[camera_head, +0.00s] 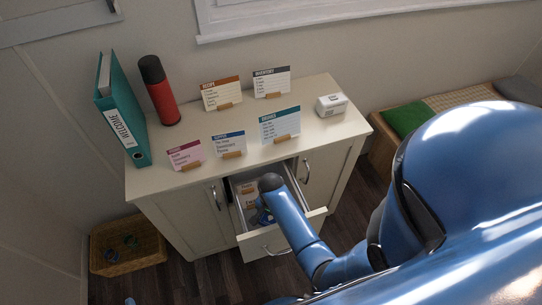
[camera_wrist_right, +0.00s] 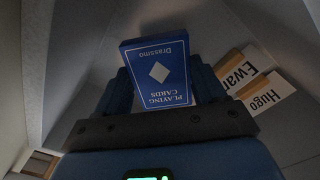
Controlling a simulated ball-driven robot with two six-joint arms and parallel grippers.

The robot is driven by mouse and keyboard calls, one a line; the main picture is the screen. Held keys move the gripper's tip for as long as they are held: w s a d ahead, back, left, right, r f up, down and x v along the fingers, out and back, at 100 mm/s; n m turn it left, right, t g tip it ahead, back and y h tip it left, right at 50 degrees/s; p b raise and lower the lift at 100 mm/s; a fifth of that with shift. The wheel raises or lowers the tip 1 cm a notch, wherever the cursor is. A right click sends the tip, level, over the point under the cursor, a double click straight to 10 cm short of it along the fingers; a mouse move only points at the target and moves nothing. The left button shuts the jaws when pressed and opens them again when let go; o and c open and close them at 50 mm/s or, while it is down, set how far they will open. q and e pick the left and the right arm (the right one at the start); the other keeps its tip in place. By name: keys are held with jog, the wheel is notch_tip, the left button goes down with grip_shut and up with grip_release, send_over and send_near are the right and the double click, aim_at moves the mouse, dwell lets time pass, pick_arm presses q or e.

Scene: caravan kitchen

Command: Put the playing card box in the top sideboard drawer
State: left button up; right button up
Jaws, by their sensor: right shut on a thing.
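The playing card box (camera_wrist_right: 158,72) is blue with a white diamond. My right gripper (camera_wrist_right: 160,88) is shut on it, with a finger at each side. In the head view my right gripper (camera_head: 264,215) reaches down into the open top drawer (camera_head: 283,233) of the cream sideboard (camera_head: 173,222). The card box is mostly hidden there behind my wrist. In the wrist view the box is over the pale drawer interior; I cannot tell whether it touches the bottom.
Name cards reading Ewan (camera_wrist_right: 247,70) and Hugo (camera_wrist_right: 265,95) lie in the drawer beside the box. On the sideboard top stand a teal binder (camera_head: 124,120), a red flask (camera_head: 160,92), several recipe-style cards and a small white box (camera_head: 332,104). A wicker basket (camera_head: 128,247) stands on the floor.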

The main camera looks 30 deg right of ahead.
aim_at(271, 217)
jog(key=shift+f, duration=1.4)
jog(key=shift+f+b, duration=0.15)
jog(key=shift+b, duration=0.15)
jog(key=o, duration=1.1)
jog(key=shift+r, duration=0.7)
notch_tip(271, 217, up, 11)
jog(key=shift+p, duration=1)
